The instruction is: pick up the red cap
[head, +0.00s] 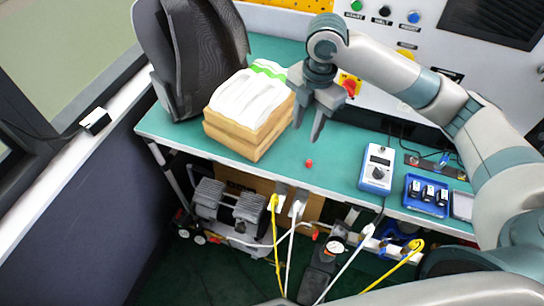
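The red cap (309,163) is a small red piece lying on the green tabletop (325,185), near its front edge. My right gripper (307,133) hangs above and slightly behind the cap in the head view, with its fingers pointing down. There is a gap between the two fingers and nothing shows between them. The gripper appears apart from the cap, though the exact height is hard to tell. My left gripper is not in view.
A wooden box with white papers (246,104) stands left of the cap, beside a dark backpack (195,55). A blue-and-white meter (377,169) and a blue tray (426,195) with dark items are at the right. The tabletop around the cap is clear.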

